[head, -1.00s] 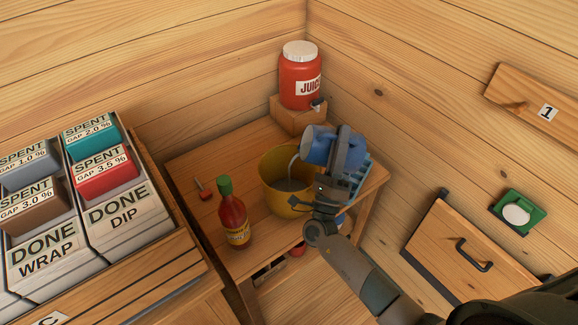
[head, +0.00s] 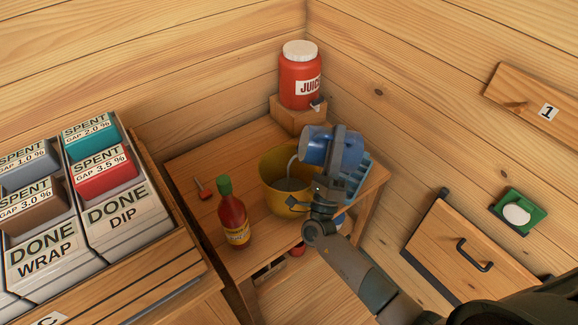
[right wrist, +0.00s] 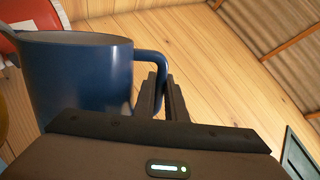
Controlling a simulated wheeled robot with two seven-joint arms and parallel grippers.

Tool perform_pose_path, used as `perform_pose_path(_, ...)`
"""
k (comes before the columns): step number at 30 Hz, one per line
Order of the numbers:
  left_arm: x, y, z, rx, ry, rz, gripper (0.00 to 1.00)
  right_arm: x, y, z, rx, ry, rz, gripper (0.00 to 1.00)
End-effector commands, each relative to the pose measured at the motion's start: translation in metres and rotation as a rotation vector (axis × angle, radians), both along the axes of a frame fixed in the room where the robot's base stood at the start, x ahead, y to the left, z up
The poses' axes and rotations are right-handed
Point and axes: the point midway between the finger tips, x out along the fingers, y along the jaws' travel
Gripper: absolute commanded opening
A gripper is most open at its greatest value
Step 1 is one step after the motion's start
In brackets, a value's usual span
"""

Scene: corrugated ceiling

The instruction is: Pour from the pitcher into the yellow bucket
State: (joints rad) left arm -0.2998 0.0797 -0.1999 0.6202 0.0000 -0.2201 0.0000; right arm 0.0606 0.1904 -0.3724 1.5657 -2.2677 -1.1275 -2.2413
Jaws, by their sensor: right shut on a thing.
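The blue pitcher (head: 317,149) is tipped toward the left above the yellow bucket (head: 267,178). A thin grey stream (head: 291,170) runs from its lip into the bucket, where grey liquid shows inside. My right gripper (head: 339,150) is shut on the pitcher's handle, at the side away from the bucket. In the right wrist view, the pitcher (right wrist: 85,80) fills the left and its handle meets the fingers (right wrist: 163,88). The bucket stands on the small wooden table (head: 195,155), partly hidden by the gripper and pitcher. My left gripper is not in view.
A red sauce bottle (head: 234,220) with a green cap stands left of the bucket. A red juice jar (head: 299,80) sits on a wooden block (head: 290,116) behind. A light-blue ridged item (head: 360,175) lies right of the bucket. Labelled bins (head: 105,215) stand at left.

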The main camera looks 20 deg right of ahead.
Motion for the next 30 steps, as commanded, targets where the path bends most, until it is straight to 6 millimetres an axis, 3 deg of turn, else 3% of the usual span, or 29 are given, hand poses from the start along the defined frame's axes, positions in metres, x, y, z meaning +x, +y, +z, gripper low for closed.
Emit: perform_pose_path(30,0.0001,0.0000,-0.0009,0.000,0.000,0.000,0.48,0.0028,0.0095,0.0011,-0.048,-0.006,-0.004,0.00)
